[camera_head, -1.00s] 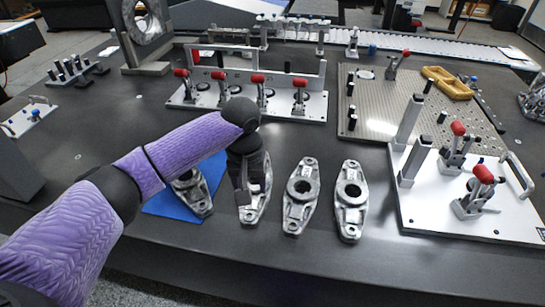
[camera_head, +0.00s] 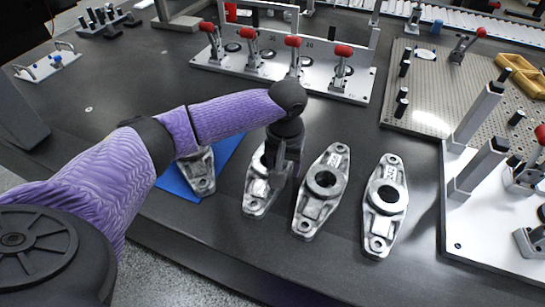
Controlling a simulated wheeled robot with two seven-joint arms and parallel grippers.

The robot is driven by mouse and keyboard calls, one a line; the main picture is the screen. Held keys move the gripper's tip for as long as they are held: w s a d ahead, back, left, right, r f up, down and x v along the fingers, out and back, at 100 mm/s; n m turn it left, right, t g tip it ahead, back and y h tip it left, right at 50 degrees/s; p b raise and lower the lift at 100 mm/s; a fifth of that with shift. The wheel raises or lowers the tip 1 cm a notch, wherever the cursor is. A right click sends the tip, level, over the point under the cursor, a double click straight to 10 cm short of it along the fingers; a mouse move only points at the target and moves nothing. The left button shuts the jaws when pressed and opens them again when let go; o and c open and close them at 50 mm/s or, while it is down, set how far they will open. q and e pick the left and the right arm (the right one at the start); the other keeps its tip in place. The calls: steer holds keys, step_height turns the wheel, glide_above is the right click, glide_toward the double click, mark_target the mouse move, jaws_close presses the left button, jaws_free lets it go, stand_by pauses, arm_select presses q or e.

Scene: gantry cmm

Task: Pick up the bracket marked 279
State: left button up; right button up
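Several grey metal brackets lie in a row on the dark table. The leftmost bracket (camera_head: 200,172) lies partly on a blue mat and partly behind my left arm. The second bracket (camera_head: 257,194) is partly covered by my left gripper (camera_head: 283,178), which points down over its right side. I cannot tell whether the fingers touch it, or whether they are open or shut. The third bracket (camera_head: 323,181) and the rightmost bracket (camera_head: 386,198) lie uncovered. Markings on the brackets are too small to read, so I cannot tell which is 279. My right gripper is out of view.
A white fixture with red-handled clamps (camera_head: 270,64) stands behind the brackets. A perforated plate (camera_head: 440,90) and a white clamp plate (camera_head: 475,225) with upright posts are at the right. The blue mat (camera_head: 177,184) lies at the left. The front table edge is close.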

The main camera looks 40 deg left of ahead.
arm_select(q)
steer(key=shift+r, duration=0.2)
steer(key=shift+c, duration=0.8)
jaws_close()
stand_by(0.4)
